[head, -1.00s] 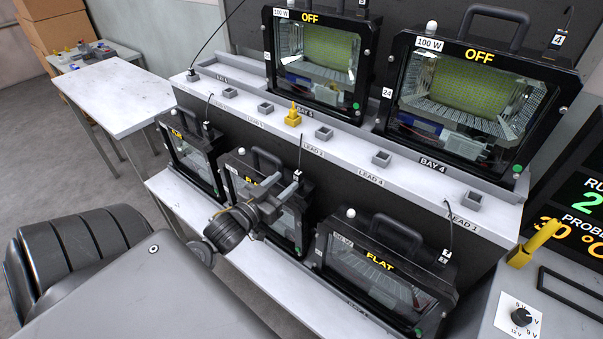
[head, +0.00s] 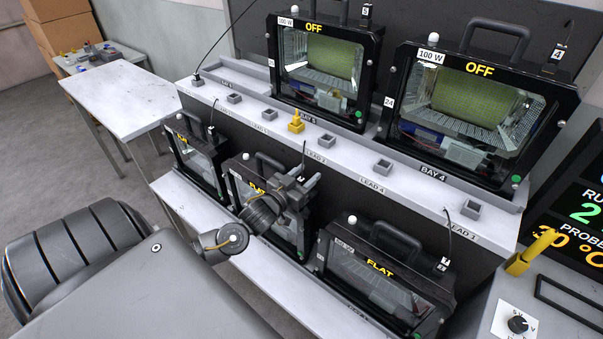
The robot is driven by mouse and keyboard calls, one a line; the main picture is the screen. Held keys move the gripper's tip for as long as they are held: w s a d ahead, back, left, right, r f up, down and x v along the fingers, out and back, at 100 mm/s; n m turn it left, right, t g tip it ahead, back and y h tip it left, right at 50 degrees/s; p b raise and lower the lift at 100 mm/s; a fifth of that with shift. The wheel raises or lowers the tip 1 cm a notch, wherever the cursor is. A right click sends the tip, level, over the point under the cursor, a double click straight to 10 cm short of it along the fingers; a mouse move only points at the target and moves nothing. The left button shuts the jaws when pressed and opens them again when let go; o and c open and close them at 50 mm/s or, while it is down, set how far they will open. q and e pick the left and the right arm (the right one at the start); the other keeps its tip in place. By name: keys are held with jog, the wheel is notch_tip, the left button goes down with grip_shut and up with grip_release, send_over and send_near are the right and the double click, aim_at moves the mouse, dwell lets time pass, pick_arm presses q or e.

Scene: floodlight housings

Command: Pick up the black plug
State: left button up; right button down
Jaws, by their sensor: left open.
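Small dark plugs with thin black leads show in several places. One (head: 303,177) is at the top right of the middle lower floodlight housing (head: 274,215), partly hidden by my gripper. Another (head: 443,263) is on the right lower housing marked FLAT, and one (head: 197,79) stands at the left end of the shelf. I cannot tell which is meant by the black plug. My left gripper (head: 304,184) is open in front of the middle lower housing, close to its plug. Nothing shows clearly between its fingers. My right gripper is not in view.
A white shelf (head: 345,165) carries several grey sockets and a yellow plug (head: 296,122). Two OFF housings (head: 325,62) (head: 475,100) stand above. A yellow handle (head: 530,252) and a dial box (head: 515,322) are at right. A white table (head: 115,98) is at left.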

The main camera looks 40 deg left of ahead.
pick_arm(q)
grip_shut()
dwell(0.3)
jog(key=shift+r, duration=0.5)
jog(key=s+r+p, duration=0.2)
jog(key=s+r, duration=1)
jog(key=s, duration=0.2)
